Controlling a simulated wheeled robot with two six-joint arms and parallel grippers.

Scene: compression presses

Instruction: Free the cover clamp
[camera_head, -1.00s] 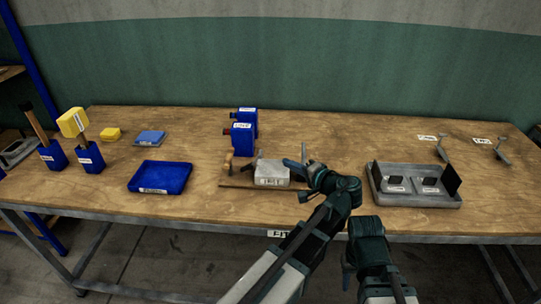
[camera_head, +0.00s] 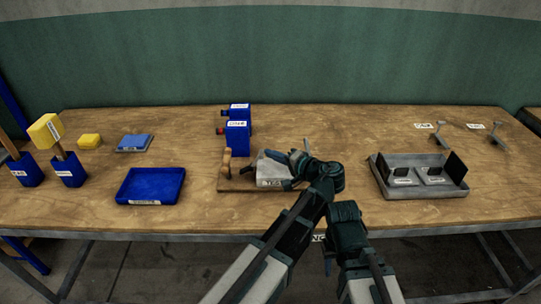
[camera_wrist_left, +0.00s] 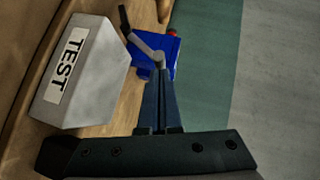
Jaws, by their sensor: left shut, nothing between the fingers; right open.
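The grey block marked TEST (camera_head: 272,168) sits on a wooden board (camera_head: 225,184) at the middle of the bench. It also shows at the left of the left wrist view (camera_wrist_left: 85,75). A lever with a dark grip and grey arm (camera_wrist_left: 139,42) shows beyond the block in that view; I take it for the clamp's lever. My left gripper (camera_head: 297,154) is shut and empty at the block's right side. In the left wrist view its fingertips (camera_wrist_left: 159,70) are close to the lever's end; contact is unclear. My right gripper (camera_head: 328,264) is open, low at the bench's front edge.
A wooden handle (camera_head: 226,162) stands at the board's left end. Two blue boxes (camera_head: 237,137) are behind it. A blue tray (camera_head: 122,196) lies left, and a grey tray with dark plates (camera_head: 400,188) lies right. Bare bench separates the board from both trays.

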